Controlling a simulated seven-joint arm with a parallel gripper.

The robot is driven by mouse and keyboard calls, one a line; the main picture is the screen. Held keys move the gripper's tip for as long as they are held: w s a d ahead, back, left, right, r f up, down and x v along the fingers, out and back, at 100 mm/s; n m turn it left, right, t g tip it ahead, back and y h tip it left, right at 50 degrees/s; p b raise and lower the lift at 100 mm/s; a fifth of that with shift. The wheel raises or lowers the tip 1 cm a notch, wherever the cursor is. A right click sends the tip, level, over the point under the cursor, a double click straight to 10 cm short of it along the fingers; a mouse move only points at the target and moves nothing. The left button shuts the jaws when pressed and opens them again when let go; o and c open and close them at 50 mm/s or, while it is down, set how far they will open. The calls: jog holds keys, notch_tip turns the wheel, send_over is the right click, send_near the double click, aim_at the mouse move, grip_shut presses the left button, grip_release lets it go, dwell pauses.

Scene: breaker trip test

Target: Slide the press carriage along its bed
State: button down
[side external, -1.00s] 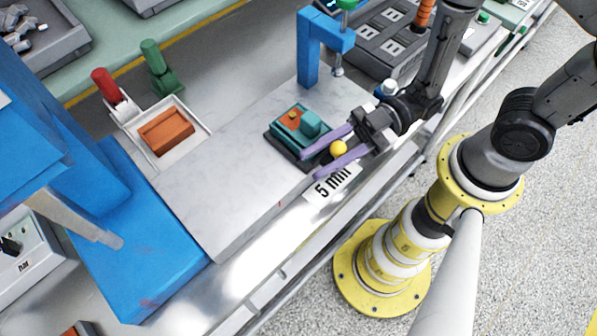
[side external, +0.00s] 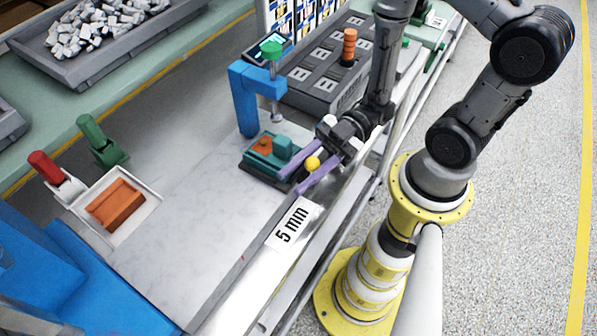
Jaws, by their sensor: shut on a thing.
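The press carriage (side external: 283,149) is a teal block with an orange patch, on a dark base. It sits on the pale grey bed (side external: 190,220), close to the blue C-shaped frame (side external: 244,100) with a green-topped screw. A yellow ball knob (side external: 313,164) is at the carriage's near right side. My gripper (side external: 302,172) has purple fingers, one on each side of this knob, and is shut on it. The fingers hide the link between knob and carriage.
A "5 mm" label (side external: 291,223) is on the bed's near edge. A white tray with an orange block (side external: 115,205), red and green handles, and blue press parts are at left. A grey socket panel (side external: 325,70) stands behind the frame. The bed's left part is clear.

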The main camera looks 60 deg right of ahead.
jog(key=c, duration=0.9)
grip_release()
jog(key=shift+o, duration=0.2)
jog(key=s+d, duration=0.2)
jog(key=d, duration=1.1)
jog(key=shift+s+d, duration=0.25)
jog(key=shift+s, duration=0.15)
